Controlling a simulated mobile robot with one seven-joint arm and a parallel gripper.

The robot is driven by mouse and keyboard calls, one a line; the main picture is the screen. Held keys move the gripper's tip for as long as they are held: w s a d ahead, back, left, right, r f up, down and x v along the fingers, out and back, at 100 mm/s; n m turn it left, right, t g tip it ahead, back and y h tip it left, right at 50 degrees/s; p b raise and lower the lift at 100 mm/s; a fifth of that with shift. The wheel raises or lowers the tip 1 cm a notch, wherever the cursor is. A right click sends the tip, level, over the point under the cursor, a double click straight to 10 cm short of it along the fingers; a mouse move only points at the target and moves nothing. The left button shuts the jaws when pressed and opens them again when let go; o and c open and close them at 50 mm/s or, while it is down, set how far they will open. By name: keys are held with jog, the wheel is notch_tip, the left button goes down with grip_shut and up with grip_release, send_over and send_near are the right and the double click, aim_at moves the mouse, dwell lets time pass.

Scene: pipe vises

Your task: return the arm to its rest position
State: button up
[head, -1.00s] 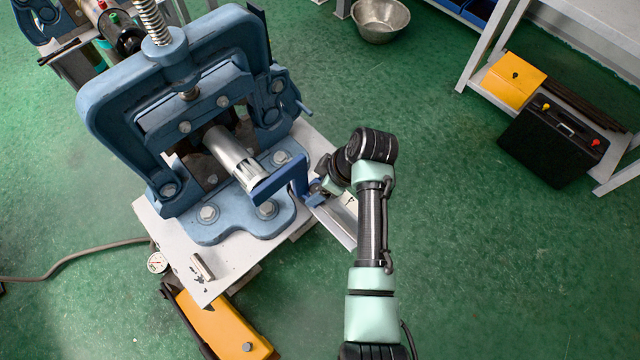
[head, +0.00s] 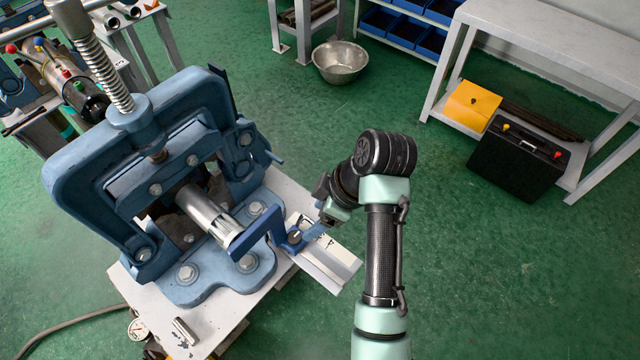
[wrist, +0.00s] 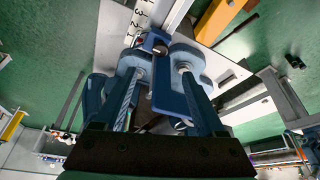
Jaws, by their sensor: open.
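My gripper (head: 312,230) is open at the end of my bent arm, just right of the blue vise. In the wrist view its two fingers (wrist: 158,68) point toward a blue angled bracket (wrist: 172,98) with a dark round knob (wrist: 154,42). The bracket (head: 262,228) stands in front of the pipe end in the head view, its knob (head: 295,237) close to my fingertips. Nothing is visibly held; whether a finger touches the bracket I cannot tell. My forearm rises upright in the middle of the head view, bent at the top.
The blue pipe vise (head: 160,115) clamps a metal pipe (head: 197,208) on a white bench (head: 222,318). A marked rail plate (head: 330,262) extends under my gripper. A metal bowl (head: 340,62), a black case (head: 518,160) and a shelf table (head: 560,50) stand behind. Floor at right is clear.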

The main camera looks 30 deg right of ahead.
jog(key=shift+s+d+r, duration=0.15)
jog(key=shift+s+r, duration=0.05)
jog(key=shift+r, duration=0.4)
jog(key=w+a+r+m+t+h, duration=0.15)
jog(key=w+r+t, duration=0.3)
jog(key=r, duration=0.45)
jog(key=w+a+r+m+t+h, duration=0.1)
jog(key=w+a+r+t, duration=0.15)
jog(key=w+r, duration=0.45)
jog(key=w+a+r+m+t+h, duration=0.2)
jog(key=r+t, duration=0.2)
jog(key=r, duration=0.8)
jog(key=s+a+r+m+t, duration=0.1)
jog(key=s+a+r+t, duration=0.2)
jog(key=r, duration=0.5)
jog(key=s+a+r+m+t, duration=0.1)
jog(key=a+r+t, duration=0.25)
jog(key=r, duration=0.55)
jog(key=s+a+r+m+t, duration=0.1)
jog(key=s+a+r+t, duration=0.1)
jog(key=s+r, duration=0.3)
jog(key=s+a+r+m+t+y, duration=0.1)
jog(key=s+a+r+t, duration=0.1)
jog(key=s+r+t, duration=0.2)
notch_tip(320, 180, up, 3)
jog(key=shift+s+a+r, duration=0.1)
jog(key=shift+s+a, duration=0.2)
jog(key=shift+s, duration=0.9)
jog(key=shift+t+y, duration=0.25)
